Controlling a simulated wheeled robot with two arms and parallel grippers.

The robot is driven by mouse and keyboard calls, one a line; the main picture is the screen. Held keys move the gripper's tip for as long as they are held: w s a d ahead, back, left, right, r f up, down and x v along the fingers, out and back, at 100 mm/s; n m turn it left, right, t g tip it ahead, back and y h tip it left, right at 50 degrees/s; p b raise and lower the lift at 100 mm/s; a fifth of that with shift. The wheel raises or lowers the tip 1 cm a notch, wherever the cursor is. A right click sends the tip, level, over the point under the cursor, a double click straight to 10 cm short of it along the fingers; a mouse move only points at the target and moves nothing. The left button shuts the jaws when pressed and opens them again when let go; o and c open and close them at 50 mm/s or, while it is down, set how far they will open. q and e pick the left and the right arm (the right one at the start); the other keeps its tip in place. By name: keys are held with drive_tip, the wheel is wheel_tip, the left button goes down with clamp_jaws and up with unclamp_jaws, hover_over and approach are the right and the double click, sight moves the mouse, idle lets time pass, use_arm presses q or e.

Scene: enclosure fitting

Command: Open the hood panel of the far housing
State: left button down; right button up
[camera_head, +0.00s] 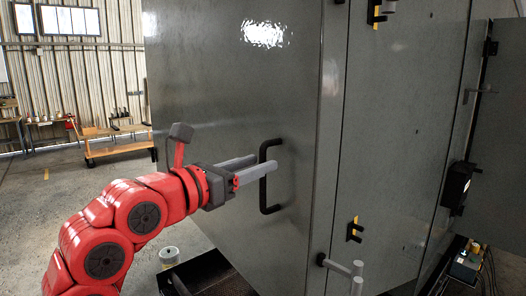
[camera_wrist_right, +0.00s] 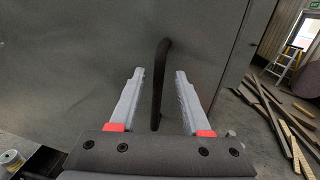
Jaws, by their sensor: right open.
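A large grey panel (camera_head: 215,90) on the tall grey housing carries a black bar handle (camera_head: 264,197), upright in the head view. My right gripper (camera_head: 265,164) is at this handle, its two grey fingers pointing at the panel. In the right wrist view the handle (camera_wrist_right: 158,95) runs between the open fingers of the gripper (camera_wrist_right: 160,73), with gaps on both sides. The panel (camera_wrist_right: 90,60) fills most of that view behind it and looks closed against the housing. I cannot tell from the frames whether this is the hood panel. My left gripper is not in view.
Another grey door (camera_head: 400,130) with black and yellow latches is right of the panel. A grey lever handle (camera_head: 345,268) sticks out at the bottom. A wooden bench (camera_head: 115,132) stands at the back left. A round can (camera_head: 169,256) is on the floor; floor at left is clear.

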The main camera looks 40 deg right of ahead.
drive_tip(key=shift+x, duration=1.3)
clamp_jaws()
idle(0.5)
